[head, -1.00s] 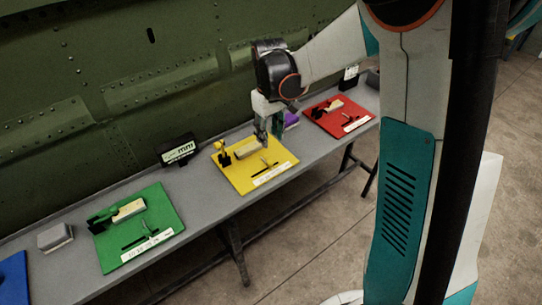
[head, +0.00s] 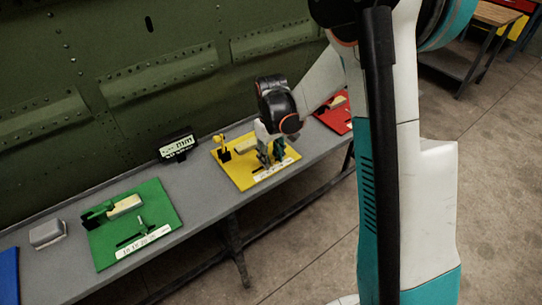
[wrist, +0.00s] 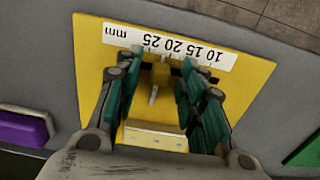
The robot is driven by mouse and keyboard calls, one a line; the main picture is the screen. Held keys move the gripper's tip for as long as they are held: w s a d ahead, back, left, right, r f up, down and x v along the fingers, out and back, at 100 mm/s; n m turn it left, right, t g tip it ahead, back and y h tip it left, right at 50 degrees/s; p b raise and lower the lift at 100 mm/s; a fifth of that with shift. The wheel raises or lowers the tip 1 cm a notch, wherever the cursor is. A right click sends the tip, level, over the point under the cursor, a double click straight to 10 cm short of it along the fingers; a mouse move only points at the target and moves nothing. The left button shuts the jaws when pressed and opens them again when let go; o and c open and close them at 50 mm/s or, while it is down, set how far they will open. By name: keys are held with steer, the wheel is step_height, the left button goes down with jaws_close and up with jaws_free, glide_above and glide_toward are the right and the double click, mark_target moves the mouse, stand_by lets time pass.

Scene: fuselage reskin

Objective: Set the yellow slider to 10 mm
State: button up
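The yellow board (head: 236,170) lies on the grey bench; it fills the middle of the wrist view (wrist: 250,75). Its white scale strip (wrist: 170,45) appears upside down there, with 25 toward the left and 10 toward the right. The slider's pale upright knob (wrist: 153,94) stands by the dark slot, nearer the 20–25 end; the exact reading is unclear. My gripper (wrist: 162,62) is open, its teal fingers on either side of the knob, low over the board. Contact with the knob cannot be told. In the head view my gripper (head: 271,155) hides the slider.
A cream block (wrist: 155,137) sits on the yellow board. A green board (head: 165,215) lies to the left and a red board (head: 336,118) to the right. A purple object (wrist: 22,128) lies beside the yellow board. A black display (head: 178,147) stands behind the boards.

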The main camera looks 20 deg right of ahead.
mark_target(256, 171)
jaws_close()
steer(key=shift+s+a, duration=0.3)
steer(key=shift+a, duration=0.65)
steer(key=shift+s+a, duration=0.3)
steer(key=shift+a, duration=0.6)
steer(key=shift+s+a, duration=0.3)
steer(key=shift+a, duration=0.65)
jaws_free()
steer(key=shift+a, duration=0.2)
steer(key=shift+d, duration=0.1)
steer(key=shift+r, duration=0.1)
step_height(256, 171, up, 12)
